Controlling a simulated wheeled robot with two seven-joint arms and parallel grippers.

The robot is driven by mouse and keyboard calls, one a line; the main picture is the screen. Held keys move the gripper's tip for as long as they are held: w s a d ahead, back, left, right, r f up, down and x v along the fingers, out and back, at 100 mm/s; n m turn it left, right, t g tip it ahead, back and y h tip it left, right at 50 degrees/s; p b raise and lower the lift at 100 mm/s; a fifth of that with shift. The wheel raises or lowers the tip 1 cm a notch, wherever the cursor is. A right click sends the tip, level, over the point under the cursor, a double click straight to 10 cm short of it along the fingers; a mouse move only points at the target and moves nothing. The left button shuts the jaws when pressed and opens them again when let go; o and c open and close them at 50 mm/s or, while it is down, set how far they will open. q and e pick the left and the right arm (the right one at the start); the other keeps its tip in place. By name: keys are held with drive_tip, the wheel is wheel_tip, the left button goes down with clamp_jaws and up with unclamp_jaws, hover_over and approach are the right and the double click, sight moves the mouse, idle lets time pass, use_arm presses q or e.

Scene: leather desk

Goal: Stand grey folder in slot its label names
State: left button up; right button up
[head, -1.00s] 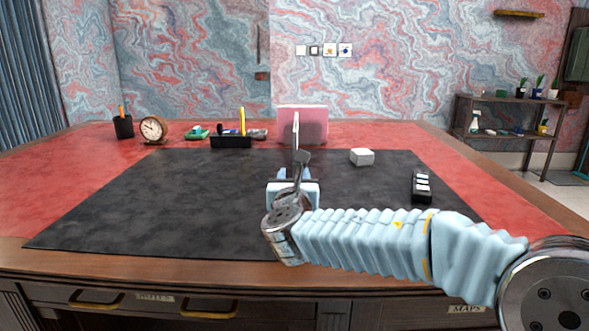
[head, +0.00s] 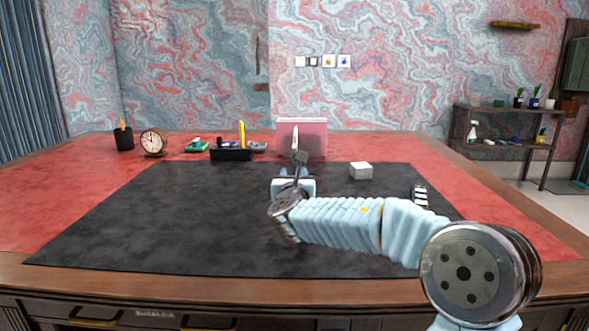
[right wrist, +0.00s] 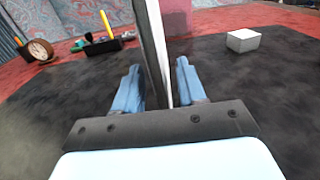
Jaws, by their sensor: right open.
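A thin upright panel, seen almost edge-on with a pale edge and a darker grey side, appears to be the grey folder (head: 295,137); it also shows in the right wrist view (right wrist: 152,45). It stands in front of a pink, upright panel-like object (head: 315,138). My right gripper (head: 294,172) is at its near end. In the right wrist view the two blue fingers (right wrist: 158,80) are on either side of the panel, open, with gaps visible. I cannot make out any label or slots. My left gripper is not in view.
A white block (head: 361,171) lies right of the gripper on the black mat (head: 150,215). A black object with white keys (head: 420,195) is partly behind my arm. A black pen tray (head: 231,154), clock (head: 153,142) and pen cup (head: 124,139) stand back left. The mat's left half is clear.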

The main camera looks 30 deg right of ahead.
drive_tip(key=shift+x, duration=1.8)
drive_tip(key=shift+c, duration=0.3)
clamp_jaws()
